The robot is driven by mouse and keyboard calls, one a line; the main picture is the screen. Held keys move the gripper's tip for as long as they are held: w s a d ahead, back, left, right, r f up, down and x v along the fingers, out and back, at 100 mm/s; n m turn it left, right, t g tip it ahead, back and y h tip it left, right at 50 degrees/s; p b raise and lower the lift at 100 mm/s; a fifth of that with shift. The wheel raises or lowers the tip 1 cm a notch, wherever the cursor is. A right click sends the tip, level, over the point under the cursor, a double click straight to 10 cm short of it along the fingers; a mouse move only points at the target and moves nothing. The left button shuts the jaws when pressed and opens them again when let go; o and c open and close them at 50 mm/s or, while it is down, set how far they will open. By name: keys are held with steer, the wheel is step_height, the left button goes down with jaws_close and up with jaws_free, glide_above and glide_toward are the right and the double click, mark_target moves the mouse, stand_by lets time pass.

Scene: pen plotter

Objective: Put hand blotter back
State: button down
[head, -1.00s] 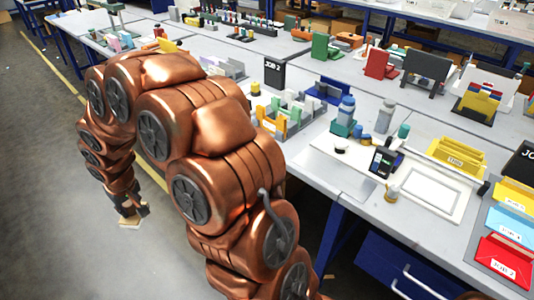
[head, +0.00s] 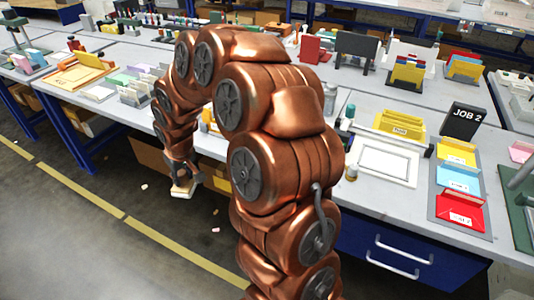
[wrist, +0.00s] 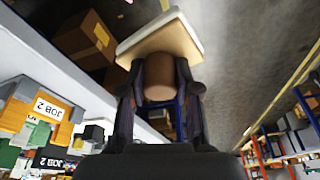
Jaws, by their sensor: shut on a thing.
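In the wrist view, my gripper (wrist: 160,88) is shut on the rounded brown knob of the hand blotter (wrist: 165,38), which has a flat pale wooden body with a whitish face. In the head view, my gripper (head: 184,176) hangs low at the end of my arm. The blotter (head: 183,190) shows there as a small pale block, in front of the bench edge and above the floor, touching nothing but the gripper. I cannot tell which spot on the benches belongs to the blotter.
A white framed board (head: 385,163) lies on the bench to the right of my arm, with a yellow holder (head: 400,124) behind it. Blue drawers (head: 400,250) sit below. My arm hides the bench's middle.

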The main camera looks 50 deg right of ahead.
steer(key=s+d+r+n+b, duration=0.1)
steer(key=s+d+r, duration=0.2)
steer(key=s+d, duration=1.65)
steer(key=w+d+p, duration=0.1)
steer(key=w+d, duration=0.2)
steer(key=w, duration=0.2)
steer(key=w+d+p, duration=0.1)
steer(key=w+d, duration=0.2)
steer(key=w, duration=0.2)
steer(key=w+d+f+p, duration=0.1)
steer(key=w+d, duration=0.2)
steer(key=w, duration=0.1)
steer(key=shift+w+d+p, duration=0.25)
steer(key=shift+w+p, duration=0.15)
steer(key=shift+s+p+x, duration=0.2)
steer(key=shift+p+x, duration=0.15)
steer(key=shift+x, duration=0.45)
steer(key=shift+s+p+x, duration=0.2)
steer(key=shift+p+x, duration=0.15)
steer(key=shift+x, duration=0.4)
steer(key=shift+f, duration=0.3)
steer(key=shift+f, duration=0.1)
steer(key=shift+f, duration=0.1)
steer(key=c, duration=0.8)
jaws_free()
